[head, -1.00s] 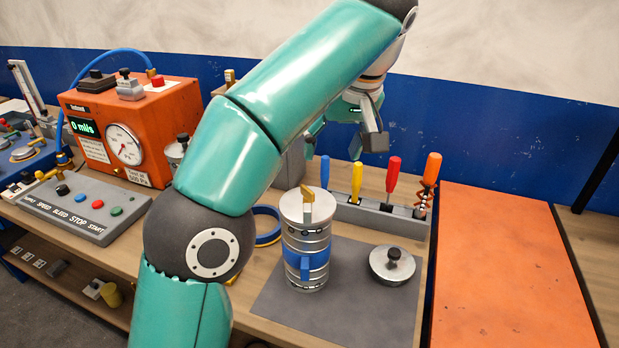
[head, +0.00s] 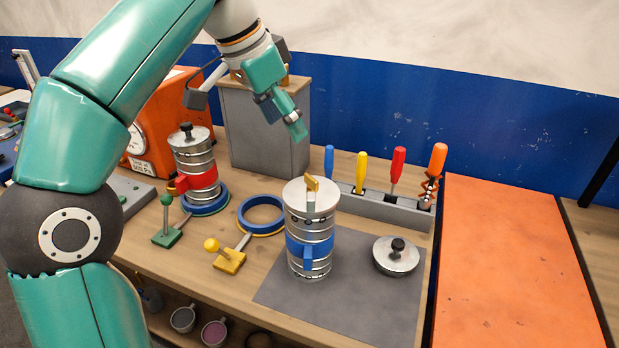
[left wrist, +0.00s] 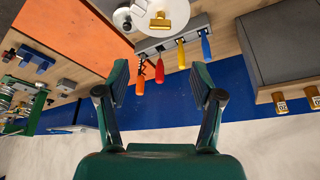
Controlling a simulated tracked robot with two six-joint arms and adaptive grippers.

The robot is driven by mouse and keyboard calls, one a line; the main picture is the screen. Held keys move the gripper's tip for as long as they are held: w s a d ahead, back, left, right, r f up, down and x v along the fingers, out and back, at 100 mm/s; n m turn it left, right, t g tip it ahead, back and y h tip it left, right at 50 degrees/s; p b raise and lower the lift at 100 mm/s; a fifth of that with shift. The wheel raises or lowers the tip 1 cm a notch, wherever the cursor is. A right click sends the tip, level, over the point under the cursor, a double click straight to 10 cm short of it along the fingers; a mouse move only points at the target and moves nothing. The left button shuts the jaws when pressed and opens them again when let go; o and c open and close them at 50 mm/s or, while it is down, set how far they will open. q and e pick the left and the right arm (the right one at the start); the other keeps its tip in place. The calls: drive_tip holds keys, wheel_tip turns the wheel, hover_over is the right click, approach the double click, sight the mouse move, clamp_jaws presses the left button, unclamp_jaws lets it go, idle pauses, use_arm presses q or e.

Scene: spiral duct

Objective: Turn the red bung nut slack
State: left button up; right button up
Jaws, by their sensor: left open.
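A silver ribbed canister with a red band (head: 198,182) and a black-knobbed bung (head: 187,133) on top stands at the left, in a blue ring. A red part juts from the band's left side; I cannot tell whether it is the bung nut. A second silver canister with a blue band (head: 310,247) stands on the grey mat, with a brass piece on its top. My left gripper (head: 286,115) hangs high above the bench, in front of the grey box and apart from both canisters. In the left wrist view my left gripper (left wrist: 160,85) has its fingers spread, with nothing between them.
A grey rack (head: 380,208) holds several coloured-handled tools behind the mat (head: 345,290). A loose knobbed lid (head: 396,255) lies on the mat. A tall grey box (head: 262,125) stands at the back. A blue ring (head: 262,215) and green and yellow levers lie near the red-banded canister.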

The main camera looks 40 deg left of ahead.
sight(311, 177)
use_arm(q)
drive_tip(key=b+x, duration=0.3)
drive_tip(key=x, duration=1.1)
drive_tip(key=c, duration=1.2)
drive_tip(key=shift+o, duration=0.2)
